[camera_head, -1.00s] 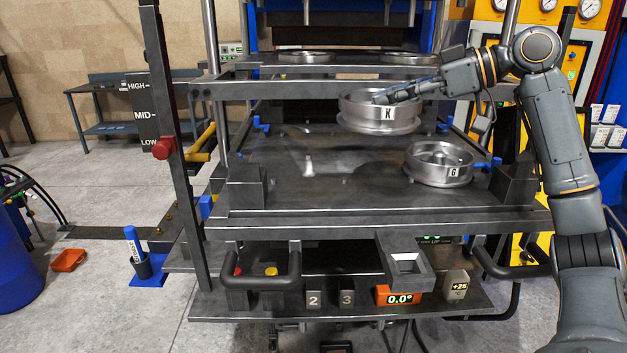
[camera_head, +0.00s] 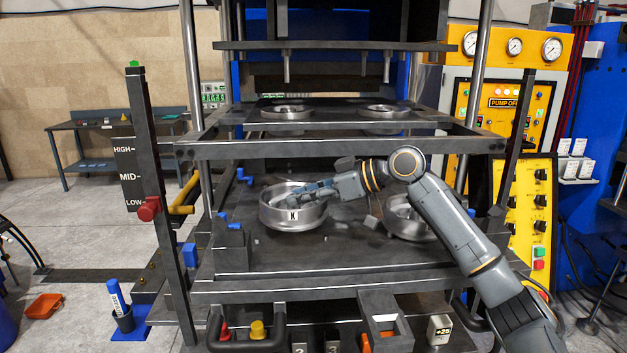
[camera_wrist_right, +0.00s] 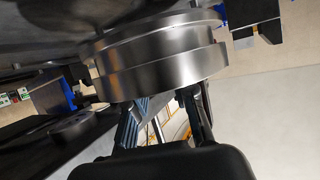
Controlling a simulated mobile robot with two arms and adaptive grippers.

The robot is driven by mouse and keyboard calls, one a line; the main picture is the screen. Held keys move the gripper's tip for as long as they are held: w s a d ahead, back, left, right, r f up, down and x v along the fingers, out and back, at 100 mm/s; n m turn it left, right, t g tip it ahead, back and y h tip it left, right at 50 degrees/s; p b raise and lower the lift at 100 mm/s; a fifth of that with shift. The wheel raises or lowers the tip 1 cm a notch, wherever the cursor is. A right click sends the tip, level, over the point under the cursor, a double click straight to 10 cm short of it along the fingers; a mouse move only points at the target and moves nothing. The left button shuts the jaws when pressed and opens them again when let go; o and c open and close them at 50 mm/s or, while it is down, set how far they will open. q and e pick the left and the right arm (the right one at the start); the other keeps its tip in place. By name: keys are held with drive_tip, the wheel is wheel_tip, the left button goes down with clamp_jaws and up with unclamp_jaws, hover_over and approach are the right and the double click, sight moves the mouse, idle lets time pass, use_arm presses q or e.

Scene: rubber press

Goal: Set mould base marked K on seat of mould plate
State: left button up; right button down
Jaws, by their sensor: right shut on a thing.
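The mould base marked K (camera_head: 292,217) is a round silver metal ring over the left part of the dark mould plate (camera_head: 300,262). My right gripper (camera_head: 318,188) is shut on its right rim. In the right wrist view, the mould base's wall (camera_wrist_right: 165,65) fills the upper middle, with my gripper's fingers (camera_wrist_right: 162,118) at its edge. I cannot tell whether the base touches the plate or hangs slightly above it. The seat beneath it is hidden. My left gripper is not in view.
A second round metal base (camera_head: 405,222) stands on the plate at right, partly hidden by my right arm. Blue clamps (camera_head: 245,175) stand near the plate's edges. A frame bar (camera_head: 330,148) crosses behind, with two rings (camera_head: 287,112) on the shelf beyond.

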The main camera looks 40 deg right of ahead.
drive_tip(key=shift+w+a, duration=0.15)
drive_tip(key=shift+w, duration=0.05)
drive_tip(key=shift+w+a+f+p, duration=0.15)
drive_tip(key=shift+f+p, duration=0.55)
drive_tip(key=shift+f, duration=0.15)
drive_tip(key=shift+f+p, duration=0.4)
drive_tip(key=shift+f, duration=0.5)
drive_tip(key=c, duration=1.5)
unclamp_jaws()
drive_tip(key=shift+f, duration=0.3)
drive_tip(key=o, duration=0.4)
drive_tip(key=shift+c, duration=0.2)
drive_tip(key=shift+o, duration=0.2)
drive_tip(key=shift+r, duration=0.1)
